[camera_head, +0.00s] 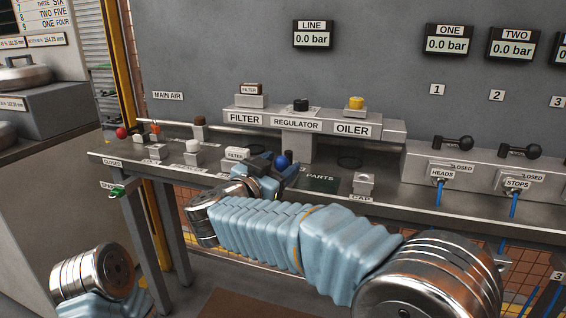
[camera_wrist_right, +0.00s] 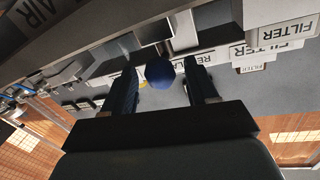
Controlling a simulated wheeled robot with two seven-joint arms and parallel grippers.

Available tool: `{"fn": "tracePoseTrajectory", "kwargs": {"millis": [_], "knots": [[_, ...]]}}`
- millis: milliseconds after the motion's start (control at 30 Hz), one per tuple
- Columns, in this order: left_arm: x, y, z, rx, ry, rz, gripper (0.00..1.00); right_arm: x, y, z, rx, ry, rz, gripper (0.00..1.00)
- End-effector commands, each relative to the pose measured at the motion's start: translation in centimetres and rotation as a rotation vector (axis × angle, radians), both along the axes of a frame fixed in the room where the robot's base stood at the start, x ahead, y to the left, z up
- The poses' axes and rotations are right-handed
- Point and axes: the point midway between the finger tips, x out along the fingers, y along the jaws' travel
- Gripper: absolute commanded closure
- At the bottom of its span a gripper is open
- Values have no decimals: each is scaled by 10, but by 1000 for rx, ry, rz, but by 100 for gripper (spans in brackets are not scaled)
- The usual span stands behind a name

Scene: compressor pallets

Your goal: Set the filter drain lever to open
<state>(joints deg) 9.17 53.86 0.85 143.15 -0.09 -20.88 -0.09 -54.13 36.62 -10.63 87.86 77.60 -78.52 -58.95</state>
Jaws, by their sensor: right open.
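A round blue knob (camera_head: 282,161) shows at the bench front below the regulator; I take it to be the drain lever's knob, but its shaft and any drain label are hidden. My right gripper (camera_head: 271,164) is at this knob, with its arm crossing in front of the bench. In the right wrist view, the blue knob (camera_wrist_right: 160,73) is between the tips of the two open dark fingers (camera_wrist_right: 163,84), with gaps at both sides. The filter block (camera_head: 245,117) stands on the bench behind. My left arm shows only at the lower left; its gripper is out of view.
The bench carries the regulator (camera_head: 298,125), the oiler (camera_head: 352,129), a parts mat (camera_head: 318,184) and a cap holder (camera_head: 363,184). A red ball knob (camera_head: 121,132) is at the left end. Black-handled valves (camera_head: 452,142) stand at the right. The gauge wall closes the back.

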Motion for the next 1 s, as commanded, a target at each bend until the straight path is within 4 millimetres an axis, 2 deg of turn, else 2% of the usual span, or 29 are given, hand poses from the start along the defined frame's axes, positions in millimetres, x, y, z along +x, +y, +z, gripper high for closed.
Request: {"fn": "tracePoseTrajectory", "kwargs": {"millis": [200,467,833,1000], "knots": [[0,-1,1,-1,0,-1,63,16,-8,0,-1,0,0,42],[0,0,1,-1,0,-1,63,17,-9,0,-1,0,1,42],[0,0,1,-1,-1,-1,63,16,-9,0,-1,0,1,97],[0,0,1,0,0,-1,63,16,-10,0,0,0,8,97]]}}
